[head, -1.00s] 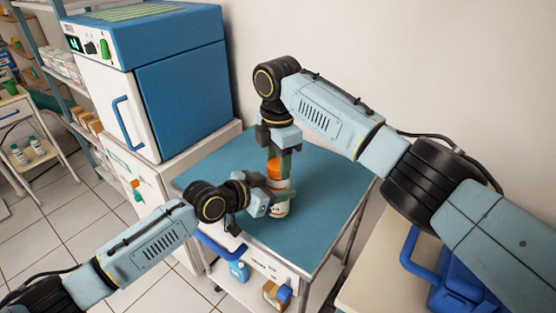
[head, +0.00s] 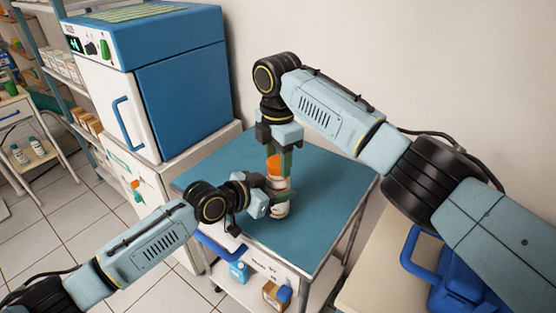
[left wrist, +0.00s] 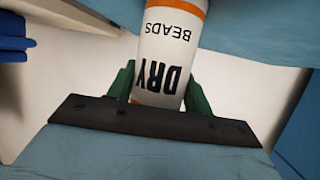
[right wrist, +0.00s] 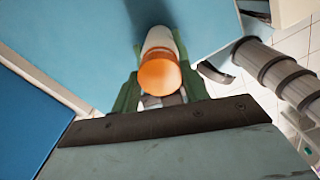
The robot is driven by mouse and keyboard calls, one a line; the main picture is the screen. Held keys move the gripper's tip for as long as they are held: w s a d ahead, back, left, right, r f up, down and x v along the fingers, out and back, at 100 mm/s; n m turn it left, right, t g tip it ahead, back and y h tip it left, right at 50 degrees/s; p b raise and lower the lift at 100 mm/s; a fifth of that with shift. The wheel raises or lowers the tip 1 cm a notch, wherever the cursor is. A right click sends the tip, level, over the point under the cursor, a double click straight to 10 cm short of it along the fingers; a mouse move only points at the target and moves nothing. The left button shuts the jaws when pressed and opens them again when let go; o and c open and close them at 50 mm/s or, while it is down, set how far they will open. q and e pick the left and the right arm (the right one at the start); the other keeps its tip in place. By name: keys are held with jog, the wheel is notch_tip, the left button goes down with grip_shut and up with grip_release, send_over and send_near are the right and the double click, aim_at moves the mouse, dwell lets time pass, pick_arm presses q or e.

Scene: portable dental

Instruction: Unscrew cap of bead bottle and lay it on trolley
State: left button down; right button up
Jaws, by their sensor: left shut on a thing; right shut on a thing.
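The bead bottle (head: 281,209) is white with an orange band and stands about upright over the blue trolley top (head: 222,178). The left wrist view shows its label, DRY BEADS (left wrist: 172,48), upside down. My left gripper (head: 270,198) is shut around the bottle's body from the side. The orange cap (right wrist: 160,75) is at the bottle's top, between the green fingers of my right gripper (right wrist: 158,93), which points down from above and is shut on it. In the head view the fingers partly hide the cap (head: 273,163). I cannot tell whether cap and bottle are apart.
The trolley top is bare around the bottle. A blue and white cabinet unit (head: 180,90) stands on the left behind the trolley. A blue case (head: 458,280) lies on a pale surface at the lower right. Small containers (head: 277,295) sit on the trolley's lower shelf.

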aim_at(278, 161)
jog(key=shift+r, duration=0.7)
jog(key=shift+r, duration=0.1)
jog(key=shift+r, duration=1.9)
pick_arm(q)
jog(key=c, duration=0.5)
grip_release()
